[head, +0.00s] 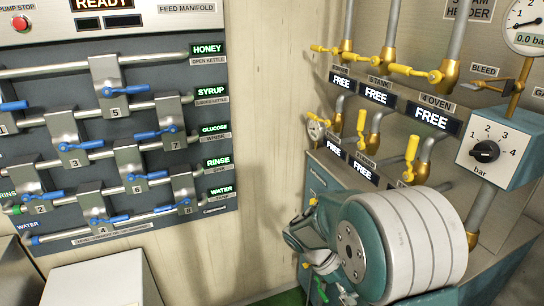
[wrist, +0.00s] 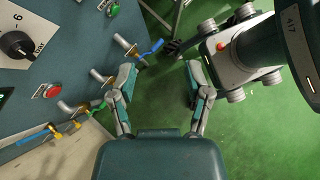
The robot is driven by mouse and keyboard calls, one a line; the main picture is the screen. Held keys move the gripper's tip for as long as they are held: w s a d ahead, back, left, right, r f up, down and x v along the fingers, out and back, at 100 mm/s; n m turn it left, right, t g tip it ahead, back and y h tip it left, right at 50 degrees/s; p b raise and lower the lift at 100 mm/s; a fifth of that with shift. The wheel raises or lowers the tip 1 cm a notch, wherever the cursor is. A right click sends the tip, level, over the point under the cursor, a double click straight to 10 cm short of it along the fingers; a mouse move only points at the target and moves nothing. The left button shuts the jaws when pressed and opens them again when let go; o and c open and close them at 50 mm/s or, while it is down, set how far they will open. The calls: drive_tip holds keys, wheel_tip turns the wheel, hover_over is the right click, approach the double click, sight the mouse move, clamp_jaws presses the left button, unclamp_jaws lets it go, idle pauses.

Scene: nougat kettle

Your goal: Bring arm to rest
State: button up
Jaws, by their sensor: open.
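My gripper (wrist: 163,88) is open and empty in the wrist view. Its two teal-and-grey fingers stand well apart over the green floor. In the head view my arm's thick white-and-teal link fills the lower right, and the gripper is partly hidden behind it. The gripper hangs low in front of the teal cabinet (head: 318,178) under the steam header. I cannot tell from the head view how close it is to the cabinet.
The feed manifold panel (head: 222,120) with blue-handled valves is at left. Yellow-handled steam valves (head: 415,72) and a bar dial (head: 486,151) are at right. In the wrist view, a blue-handled valve (wrist: 152,50) sits just beyond the left finger.

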drive_tip(key=s+a+r+m+t+y, duration=0.1)
drive_tip(key=s+r+m+t+y, duration=0.3)
drive_tip(key=s+r+m, duration=0.2)
drive_tip(key=s+a+r+m+t+y, duration=0.2)
drive_tip(key=s+r+m+t+y, duration=0.2)
drive_tip(key=s+r+m, duration=0.3)
drive_tip(key=s+r, duration=0.3)
drive_tip(key=r, duration=0.1)
drive_tip(key=shift+s+a+m+t, duration=0.25)
drive_tip(key=shift+s+m+t, duration=0.05)
drive_tip(key=shift+t, duration=0.1)
